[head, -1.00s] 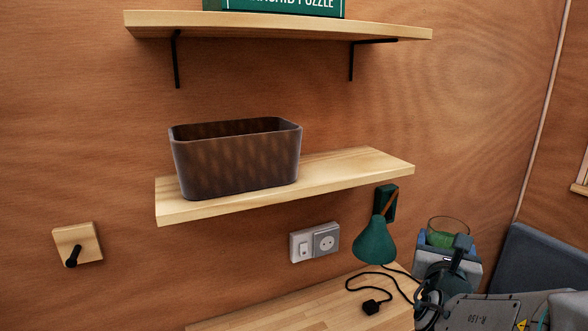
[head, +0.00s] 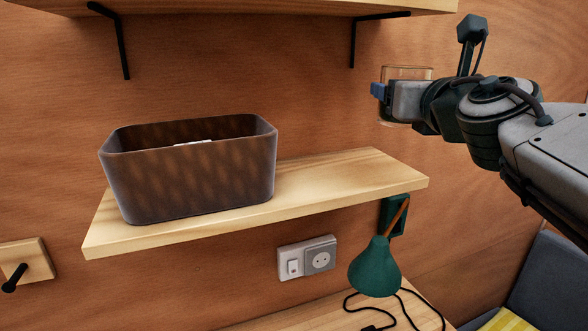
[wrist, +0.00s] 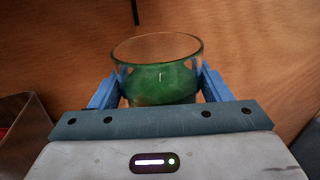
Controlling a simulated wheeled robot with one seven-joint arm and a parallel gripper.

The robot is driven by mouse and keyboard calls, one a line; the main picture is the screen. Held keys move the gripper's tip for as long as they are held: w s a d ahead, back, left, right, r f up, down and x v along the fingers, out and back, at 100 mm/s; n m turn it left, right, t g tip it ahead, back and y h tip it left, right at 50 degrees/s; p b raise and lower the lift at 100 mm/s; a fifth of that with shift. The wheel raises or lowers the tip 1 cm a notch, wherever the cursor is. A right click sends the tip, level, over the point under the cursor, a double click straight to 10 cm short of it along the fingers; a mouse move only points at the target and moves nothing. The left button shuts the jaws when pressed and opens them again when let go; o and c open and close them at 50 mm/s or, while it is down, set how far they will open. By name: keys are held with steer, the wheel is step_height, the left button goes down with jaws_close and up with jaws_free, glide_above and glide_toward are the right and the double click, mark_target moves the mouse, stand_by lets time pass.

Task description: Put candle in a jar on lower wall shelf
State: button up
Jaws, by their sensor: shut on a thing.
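The candle in a jar (wrist: 158,82), green wax with a wick in clear glass, sits between the blue fingers of my gripper (wrist: 160,90) in the wrist view. My gripper (head: 378,100) is shut on the jar and holds it upright. In the head view the jar (head: 408,73) is largely hidden behind my gripper; its glass rim shows. The lower wall shelf (head: 350,174) is pale wood. My gripper is above the level of this shelf, near its right end, with a gap below.
A brown bin (head: 190,170) stands on the left and middle of the lower shelf; the shelf's right part is bare. The upper shelf (head: 290,5) with black brackets is above. A green lamp (head: 375,268) and wall socket (head: 307,258) are below.

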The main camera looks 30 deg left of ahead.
steer(key=shift+w+a, duration=0.3)
steer(key=shift+a, duration=0.05)
steer(key=s+a+f, duration=0.1)
steer(key=a+f, duration=0.1)
steer(key=a, duration=0.1)
steer(key=s+a+f+p, duration=0.1)
steer(key=s+a+f, duration=0.1)
steer(key=a, duration=0.2)
steer(key=s+a+f, duration=0.2)
steer(key=a, duration=0.1)
steer(key=shift+a+p, duration=0.3)
steer(key=shift+p, duration=0.1)
steer(key=shift+w+f, duration=0.15)
steer(key=shift+f, duration=1.95)
steer(key=shift+f+b, duration=0.1)
steer(key=shift+b, duration=0.3)
steer(key=o, duration=1.4)
